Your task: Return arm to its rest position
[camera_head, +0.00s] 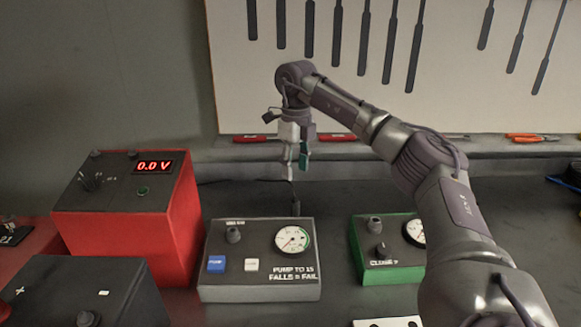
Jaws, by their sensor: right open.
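My right arm reaches in from the lower right and bends down at its wrist. My right gripper (296,172) hangs fingers down above the back of the grey pump box (260,290). It is open, and I see nothing held between its fingers. A thin dark upright piece shows just below the fingertips; I cannot tell whether they touch it. My left gripper is not in view.
A red box (185,215) reading 0.0 V stands at the left, with a black box (85,285) in front. A green box (385,270) is partly hidden by my right arm. Tools hang on the white back board (270,80); screwdrivers lie along the ledge.

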